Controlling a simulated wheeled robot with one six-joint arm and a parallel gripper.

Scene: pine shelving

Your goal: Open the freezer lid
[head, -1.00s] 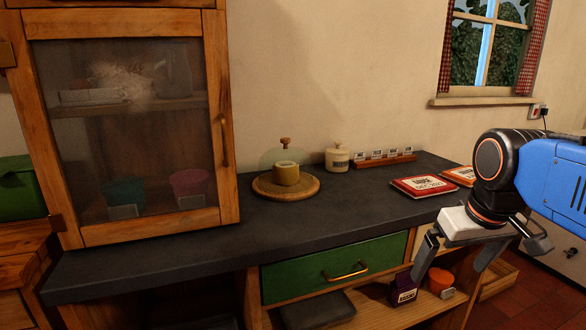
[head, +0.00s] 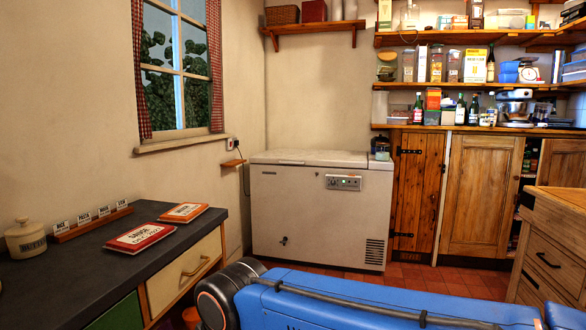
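My blue arm crosses the bottom of the head view, well in front of the freezer. My gripper is out of the picture, so its state is hidden.
A dark counter (head: 65,265) with a red-edged sign (head: 139,238) is at the left. A wooden cabinet (head: 555,240) stands at the right. Red tiled floor (head: 425,278) is open before the freezer. A small dark item (head: 380,146) sits by the lid's right end.

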